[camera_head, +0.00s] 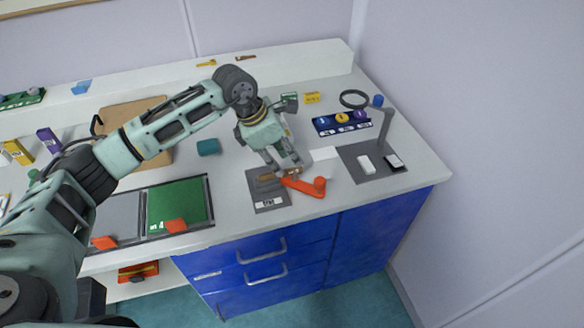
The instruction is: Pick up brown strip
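A brown strip (266,178) lies at the grey mat (255,190) near the front of the counter, beside an orange-red handled piece. My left gripper (284,170) reaches down from above with its fingertips at the right part of the strip. The fingers hide part of the strip. At this size I cannot tell whether they are closed on it or only around it. My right gripper is not in view.
The orange-red handled piece (319,187) lies right by the fingertips. A grey mat with small white and black blocks (375,176) and a stand (387,125) are to the right. A blue holder (343,129) stands behind. A green panel (178,203) is left.

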